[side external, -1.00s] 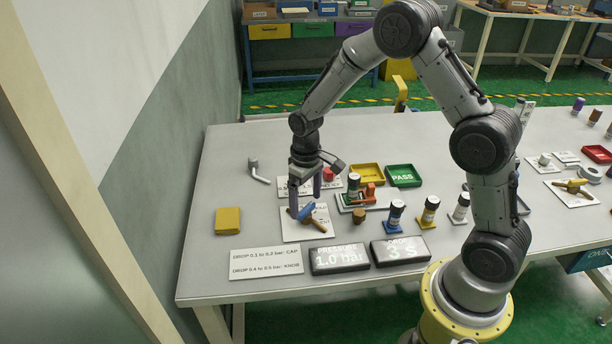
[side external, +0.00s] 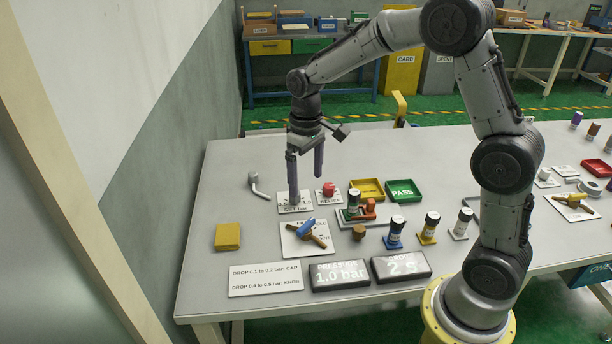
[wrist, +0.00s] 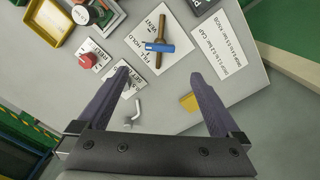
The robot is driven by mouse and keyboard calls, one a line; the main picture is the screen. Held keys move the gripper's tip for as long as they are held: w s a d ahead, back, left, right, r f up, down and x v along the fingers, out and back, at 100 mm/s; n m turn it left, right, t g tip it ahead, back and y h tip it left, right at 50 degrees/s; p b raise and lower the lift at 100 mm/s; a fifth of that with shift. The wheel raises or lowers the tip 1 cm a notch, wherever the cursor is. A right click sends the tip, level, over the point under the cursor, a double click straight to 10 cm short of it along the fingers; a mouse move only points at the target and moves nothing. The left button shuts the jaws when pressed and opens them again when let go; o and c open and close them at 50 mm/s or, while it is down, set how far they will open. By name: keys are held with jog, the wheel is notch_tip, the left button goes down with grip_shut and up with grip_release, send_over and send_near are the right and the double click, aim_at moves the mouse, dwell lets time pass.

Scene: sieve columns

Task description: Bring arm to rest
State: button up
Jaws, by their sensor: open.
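My gripper (side external: 306,178) hangs above the left part of the table (side external: 225,180), fingers pointing down. It is open and nothing is between the fingers, which also show in the wrist view (wrist: 163,95).
A yellow block (side external: 227,237) and a bent grey pipe (side external: 258,186) lie left. A red knob (side external: 328,189), yellow tray (side external: 367,188) and green PASS tray (side external: 404,190) stand right. Displays read 1.0 bar (side external: 340,274) and 2 s (side external: 401,266). Several small columns stand in a row behind them.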

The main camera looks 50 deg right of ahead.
jog(key=shift+r, duration=0.1)
jog(key=s+a+r+t, duration=0.1)
jog(key=s+r+t, duration=0.1)
jog(key=s+r, duration=0.4)
jog(key=s+a+r+t, duration=0.1)
jog(key=s+r+t, duration=0.15)
jog(key=r, duration=0.55)
jog(key=s+f, duration=0.1)
jog(key=s, duration=0.7)
jog(key=s+a+f+t, duration=0.1)
jog(key=s+f, duration=0.1)
jog(key=s, duration=0.6)
jog(key=shift+a+f, duration=0.25)
jog(key=shift+f, duration=0.05)
